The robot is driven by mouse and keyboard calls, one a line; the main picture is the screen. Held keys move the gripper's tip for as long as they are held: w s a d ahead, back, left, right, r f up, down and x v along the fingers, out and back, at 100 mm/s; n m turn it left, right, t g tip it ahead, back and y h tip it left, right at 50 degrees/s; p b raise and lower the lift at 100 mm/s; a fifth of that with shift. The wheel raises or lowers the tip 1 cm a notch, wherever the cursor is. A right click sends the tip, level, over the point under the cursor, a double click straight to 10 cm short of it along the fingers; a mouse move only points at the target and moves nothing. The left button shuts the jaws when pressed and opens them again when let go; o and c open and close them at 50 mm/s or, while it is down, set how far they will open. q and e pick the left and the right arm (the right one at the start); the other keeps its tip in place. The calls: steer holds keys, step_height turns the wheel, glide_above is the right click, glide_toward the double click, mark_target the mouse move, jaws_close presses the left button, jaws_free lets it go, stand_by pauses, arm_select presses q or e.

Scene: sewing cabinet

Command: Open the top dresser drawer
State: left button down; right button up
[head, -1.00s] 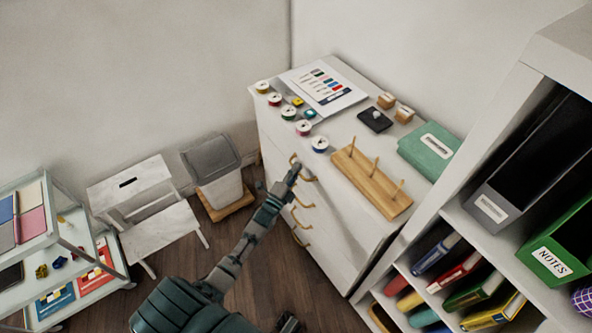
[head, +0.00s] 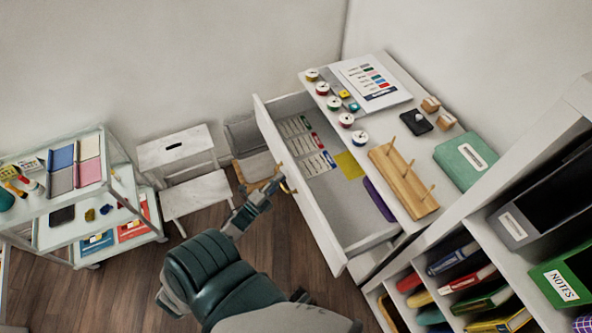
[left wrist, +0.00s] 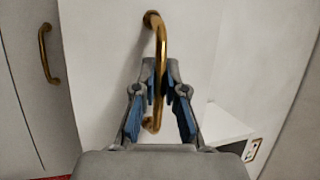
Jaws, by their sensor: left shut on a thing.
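The white dresser (head: 395,225) stands against the back wall. Its top drawer (head: 300,190) is pulled well out, and its inside shows from above. The drawer holds labelled packets (head: 305,143), a yellow sheet (head: 348,165) and a purple item (head: 379,199). My left gripper (head: 268,190) is at the drawer's front face. In the left wrist view, its blue-padded fingers (left wrist: 160,98) are around the brass handle (left wrist: 157,50), shut on it. The handle's lower part is between the fingers. My right gripper does not clearly show.
Thread spools (head: 333,103), a wooden spool rack (head: 405,180) and a green box (head: 466,161) sit on the dresser top. A shelf with folders (head: 470,285) stands at right. A white step stool (head: 190,170) and a cart (head: 80,215) stand at left.

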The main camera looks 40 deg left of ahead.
arm_select(q)
steer(key=s+a, duration=0.2)
steer(key=s, duration=0.4)
steer(key=shift+f+p, duration=0.3)
steer(key=shift+f, duration=0.05)
arm_select(e)
steer(key=shift+s+d+f, duration=0.1)
steer(key=shift+s+f, duration=0.2)
steer(key=shift+s, duration=0.2)
steer(key=shift+s+d+f, duration=0.1)
steer(key=shift+s+f, duration=0.15)
steer(key=shift+s, duration=0.2)
arm_select(q)
steer(key=c, duration=1.2)
jaws_free()
steer(key=shift+c, duration=0.2)
steer(key=shift+o, duration=0.2)
steer(key=shift+w+r, duration=0.1)
steer(key=shift+r, duration=0.1)
steer(key=v, duration=1.2)
steer(key=shift+a, duration=0.1)
